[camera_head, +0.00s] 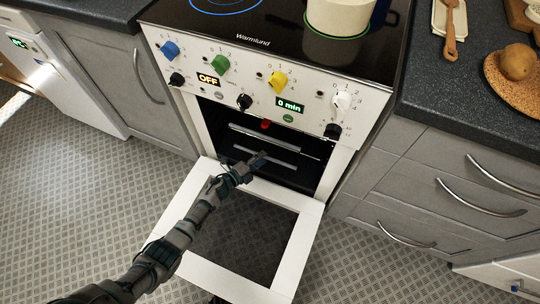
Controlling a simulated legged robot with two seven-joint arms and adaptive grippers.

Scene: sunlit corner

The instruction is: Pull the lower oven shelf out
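The oven (262,105) is in the middle of the head view, with its white-framed door (301,245) folded down open. Two shelf fronts show in the dark cavity. The upper shelf (275,139) is a light bar across the opening. The lower shelf (277,164) is a similar bar below it. My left gripper (257,160) reaches over the open door from the lower left, with its tip at the lower shelf's front and overlapping part of it. I cannot tell whether its fingers touch or close on the bar. My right gripper is not in view.
A light pot (340,15) stands on the cooktop above. Coloured knobs line the oven's front panel (222,83). Grey drawers (455,190) with curved handles flank the oven on the right, a cabinet (125,85) on the left. Tiled floor (80,200) is clear on the left.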

